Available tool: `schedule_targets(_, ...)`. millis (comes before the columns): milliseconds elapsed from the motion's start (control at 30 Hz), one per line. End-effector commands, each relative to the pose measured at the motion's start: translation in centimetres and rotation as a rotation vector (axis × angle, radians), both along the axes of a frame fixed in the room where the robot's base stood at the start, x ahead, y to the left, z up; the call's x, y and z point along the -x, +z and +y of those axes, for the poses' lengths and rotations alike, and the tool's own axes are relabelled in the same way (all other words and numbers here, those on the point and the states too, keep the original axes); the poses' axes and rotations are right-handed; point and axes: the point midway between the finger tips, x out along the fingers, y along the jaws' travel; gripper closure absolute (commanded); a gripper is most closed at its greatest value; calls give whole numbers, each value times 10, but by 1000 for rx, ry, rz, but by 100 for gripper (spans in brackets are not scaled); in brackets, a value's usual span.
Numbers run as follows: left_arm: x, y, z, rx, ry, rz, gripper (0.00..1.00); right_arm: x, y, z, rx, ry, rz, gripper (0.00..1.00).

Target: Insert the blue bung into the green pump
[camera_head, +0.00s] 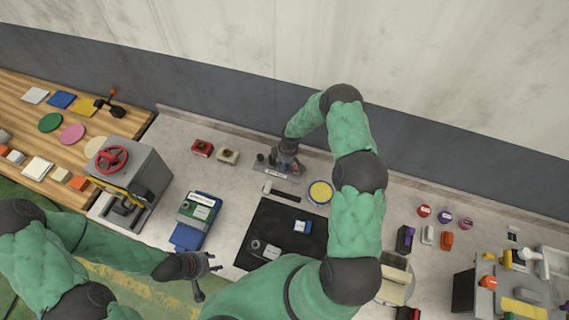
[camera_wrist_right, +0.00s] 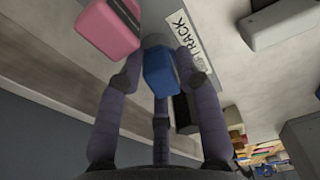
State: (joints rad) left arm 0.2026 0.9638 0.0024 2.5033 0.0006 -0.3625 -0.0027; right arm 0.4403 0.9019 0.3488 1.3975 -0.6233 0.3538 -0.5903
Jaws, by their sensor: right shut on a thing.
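My right gripper (camera_head: 287,165) is at the back of the bench, at a labelled grey strip. In the right wrist view its fingers (camera_wrist_right: 162,85) close around a blue block (camera_wrist_right: 159,72), which seems to be the blue bung. In the head view the gripper hides this block. A boxy unit with a green body and white label (camera_head: 198,208) stands left of the black mat; I cannot tell for sure that it is the green pump. My left gripper (camera_head: 208,276) is empty at the front of the bench, fingers spread, right of and below that unit.
A black mat (camera_head: 258,222) carries a small blue-and-white box (camera_head: 303,227) and a grey device (camera_head: 265,250). A yellow-topped round tin (camera_head: 320,192) is near my right arm. A grey press with a red wheel (camera_head: 150,178) stands left. A pink block (camera_wrist_right: 108,28) is close to my right fingers.

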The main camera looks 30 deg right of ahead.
Motion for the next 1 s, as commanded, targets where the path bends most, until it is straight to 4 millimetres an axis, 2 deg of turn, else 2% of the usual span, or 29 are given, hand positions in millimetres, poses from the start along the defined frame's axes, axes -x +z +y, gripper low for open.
schedule_targets(1000, 0, 1, 0, 0, 0, 0, 60, 0, 12, 0, 0, 0, 0, 100)
